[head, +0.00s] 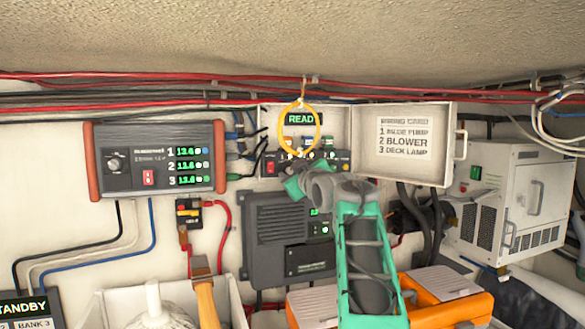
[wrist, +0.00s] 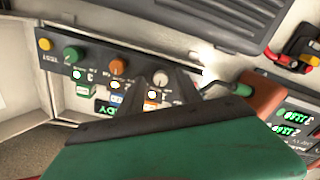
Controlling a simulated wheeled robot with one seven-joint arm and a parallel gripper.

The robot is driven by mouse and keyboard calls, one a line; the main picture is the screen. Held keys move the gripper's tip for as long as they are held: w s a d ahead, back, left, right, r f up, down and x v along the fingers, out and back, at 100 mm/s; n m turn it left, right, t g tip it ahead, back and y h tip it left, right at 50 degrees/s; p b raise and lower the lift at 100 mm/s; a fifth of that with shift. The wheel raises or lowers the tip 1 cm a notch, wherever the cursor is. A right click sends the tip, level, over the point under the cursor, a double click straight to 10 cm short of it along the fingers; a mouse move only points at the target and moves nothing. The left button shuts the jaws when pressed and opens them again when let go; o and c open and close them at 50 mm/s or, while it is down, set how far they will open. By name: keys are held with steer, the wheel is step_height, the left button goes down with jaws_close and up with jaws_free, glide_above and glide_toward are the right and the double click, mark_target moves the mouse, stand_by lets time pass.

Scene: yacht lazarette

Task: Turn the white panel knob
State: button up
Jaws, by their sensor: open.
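The white panel knob (wrist: 161,78) shows in the wrist view on a dark strip of controls, beside an orange knob (wrist: 118,67) and a green knob (wrist: 73,54). My gripper (wrist: 165,84) is open, with its dark fingers reaching toward the white knob; the knob appears between or just behind their tips. I cannot tell whether they touch it. In the head view, my gripper (head: 298,182) is just below the control strip (head: 343,160) in the open wall box. The white knob is too small or covered to make out clearly there.
A yellow ring (head: 299,127) hangs in front of the box's READY display. The box's door (head: 385,140) is swung open to the right. A meter unit (head: 158,158) is at left; a dark charger (head: 268,255) is below. Red cables (head: 160,80) run above.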

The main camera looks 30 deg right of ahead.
steer(key=shift+c, duration=0.2)
jaws_close()
stand_by(0.4)
